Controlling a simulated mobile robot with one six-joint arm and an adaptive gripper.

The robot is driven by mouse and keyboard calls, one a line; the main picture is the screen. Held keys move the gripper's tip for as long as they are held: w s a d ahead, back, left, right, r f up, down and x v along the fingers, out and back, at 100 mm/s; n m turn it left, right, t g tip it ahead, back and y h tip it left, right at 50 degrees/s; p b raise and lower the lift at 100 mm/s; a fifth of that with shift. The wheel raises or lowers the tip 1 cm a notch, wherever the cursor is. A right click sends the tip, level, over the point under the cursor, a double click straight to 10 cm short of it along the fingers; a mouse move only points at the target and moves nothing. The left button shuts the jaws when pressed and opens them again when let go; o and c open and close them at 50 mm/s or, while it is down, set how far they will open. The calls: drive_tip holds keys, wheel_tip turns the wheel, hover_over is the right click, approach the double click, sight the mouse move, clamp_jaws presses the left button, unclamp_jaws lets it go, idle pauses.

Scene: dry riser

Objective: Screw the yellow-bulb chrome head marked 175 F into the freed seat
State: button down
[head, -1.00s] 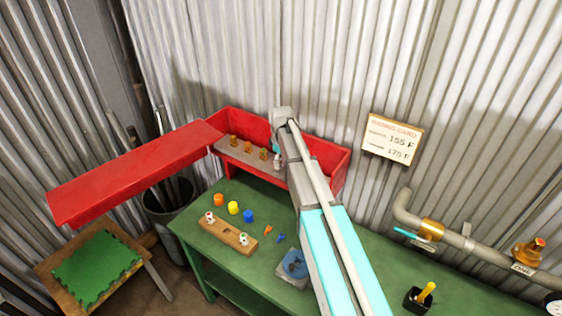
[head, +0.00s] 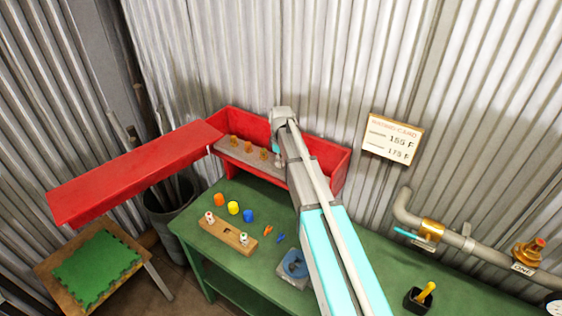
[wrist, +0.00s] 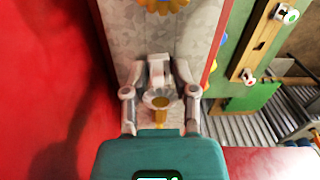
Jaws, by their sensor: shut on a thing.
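My gripper (wrist: 160,100) is shut on a small chrome-looking head (wrist: 161,101) with a golden-yellow part, low over the grey strip. Its marking cannot be read. In the head view my gripper (head: 278,158) is at the right end of the grey strip (head: 228,151) inside the open red box. The seat under the held head is hidden, so I cannot tell how far the head is in it. Three brass-orange heads (head: 248,147) stand in a row on the strip, left of my gripper. One shows at the top of the wrist view (wrist: 163,4).
The red box wall (wrist: 60,90) is close beside my gripper. On the green bench (head: 200,240) are a wooden block (head: 228,233) with two white pieces, orange, yellow and blue cups (head: 233,208), and a blue dish (head: 294,263). A card (head: 392,139) hangs on the wall.

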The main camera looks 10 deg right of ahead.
drive_tip(key=shift+m, duration=0.3)
drive_tip(key=shift+c, duration=1.6)
unclamp_jaws()
